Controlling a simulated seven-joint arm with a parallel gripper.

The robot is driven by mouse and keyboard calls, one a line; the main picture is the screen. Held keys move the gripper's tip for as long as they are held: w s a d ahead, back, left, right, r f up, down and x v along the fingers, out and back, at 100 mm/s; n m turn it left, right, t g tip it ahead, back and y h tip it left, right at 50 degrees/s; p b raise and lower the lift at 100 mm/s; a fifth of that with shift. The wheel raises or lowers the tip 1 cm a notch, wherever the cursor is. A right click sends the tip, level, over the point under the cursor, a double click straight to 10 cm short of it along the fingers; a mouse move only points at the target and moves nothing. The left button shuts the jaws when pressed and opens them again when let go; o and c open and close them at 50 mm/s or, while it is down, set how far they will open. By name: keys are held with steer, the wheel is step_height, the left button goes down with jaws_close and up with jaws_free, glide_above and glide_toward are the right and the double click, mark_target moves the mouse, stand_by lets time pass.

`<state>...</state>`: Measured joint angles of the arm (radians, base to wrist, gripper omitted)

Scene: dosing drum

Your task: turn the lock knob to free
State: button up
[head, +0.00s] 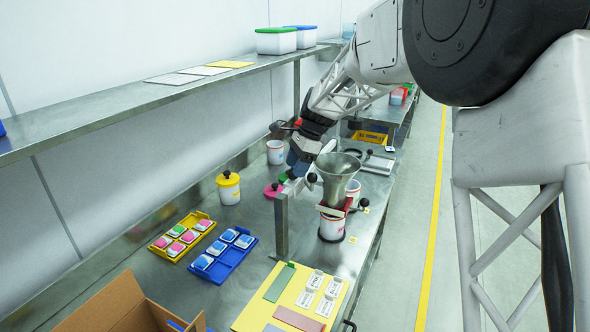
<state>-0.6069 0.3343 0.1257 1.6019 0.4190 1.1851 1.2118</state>
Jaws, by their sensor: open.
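The dosing device stands on the steel bench, with a grey metal funnel (338,172) on top, a red part (340,209) below it and a white container (332,228) under that. A black round knob (312,178) shows at the funnel's left, and another black knob (364,202) at its right. I cannot tell which is the lock knob or how it is set. My gripper (298,166) is open, just left of and behind the funnel, close to the left knob. Its fingertips are small and partly hidden, and I cannot tell whether they touch anything.
A metal post (282,228) stands left of the device. Yellow (173,251) and blue (222,272) trays, a yellow-lidded jar (228,188), a white cup (275,152) and a cardboard box (122,306) occupy the bench. A yellow board (252,310) lies in front. A shelf (150,93) runs above.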

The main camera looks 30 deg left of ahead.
steer(key=shift+x, duration=0.75)
steer(key=c, duration=0.9)
